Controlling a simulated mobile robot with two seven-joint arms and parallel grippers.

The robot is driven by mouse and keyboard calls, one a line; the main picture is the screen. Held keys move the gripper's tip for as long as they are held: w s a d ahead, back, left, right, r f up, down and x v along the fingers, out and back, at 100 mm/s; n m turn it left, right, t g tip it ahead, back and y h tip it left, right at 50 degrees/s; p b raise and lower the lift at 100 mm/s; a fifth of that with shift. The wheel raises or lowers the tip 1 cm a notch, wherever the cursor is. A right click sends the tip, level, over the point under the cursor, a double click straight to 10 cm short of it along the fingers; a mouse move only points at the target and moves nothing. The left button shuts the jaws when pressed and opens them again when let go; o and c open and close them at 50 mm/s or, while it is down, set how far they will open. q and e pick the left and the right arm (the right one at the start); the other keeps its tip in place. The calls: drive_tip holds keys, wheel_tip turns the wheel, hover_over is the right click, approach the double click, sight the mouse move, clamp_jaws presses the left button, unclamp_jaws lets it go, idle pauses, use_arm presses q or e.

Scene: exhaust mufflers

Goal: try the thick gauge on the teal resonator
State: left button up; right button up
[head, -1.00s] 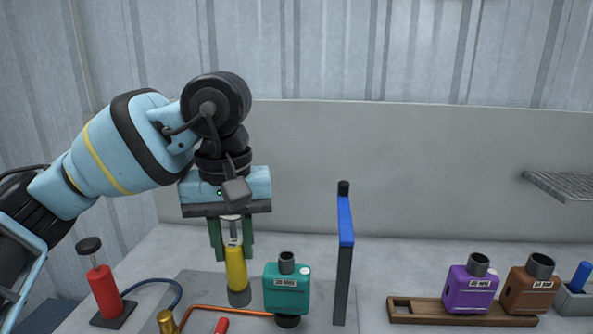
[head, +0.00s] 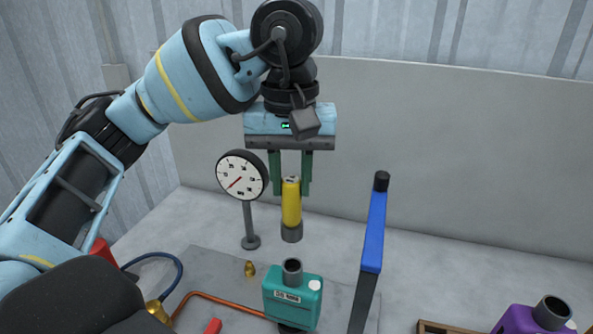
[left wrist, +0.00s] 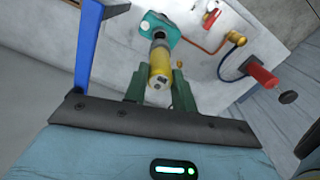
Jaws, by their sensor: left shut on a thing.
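My left gripper (head: 291,187) points down with its green fingers shut on the thick gauge (head: 291,204), a yellow cylinder with a grey lower end. The gauge hangs upright in the air, above the teal resonator (head: 292,296) in the head view, with a visible gap between them. The resonator stands on a grey plate with its dark open neck up and a label on its front. In the left wrist view the gauge (left wrist: 160,69) sits between the fingers, its far end overlapping the teal resonator (left wrist: 157,27). My right gripper is not in view.
A blue-topped upright bar (head: 374,230) stands just right of the resonator. A round dial on a post (head: 243,177) stands left of the gauge. A copper pipe (head: 222,302) and small brass piece (head: 250,268) lie near. A purple resonator (head: 533,320) is far right.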

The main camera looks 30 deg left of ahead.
sight(291, 215)
use_arm(q)
drive_tip(key=shift+s+f, duration=0.1)
drive_tip(key=shift+f, duration=0.95)
drive_tip(key=shift+f+b, duration=0.55)
drive_tip(key=shift+f, duration=1.4)
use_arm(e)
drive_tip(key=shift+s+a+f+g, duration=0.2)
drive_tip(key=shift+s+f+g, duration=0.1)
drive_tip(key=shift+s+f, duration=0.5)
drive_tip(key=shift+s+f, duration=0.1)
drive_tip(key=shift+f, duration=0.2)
use_arm(q)
drive_tip(key=shift+f+b, duration=0.45)
drive_tip(key=shift+f, duration=0.15)
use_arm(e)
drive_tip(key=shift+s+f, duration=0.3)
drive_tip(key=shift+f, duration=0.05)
use_arm(q)
drive_tip(key=shift+r, duration=0.15)
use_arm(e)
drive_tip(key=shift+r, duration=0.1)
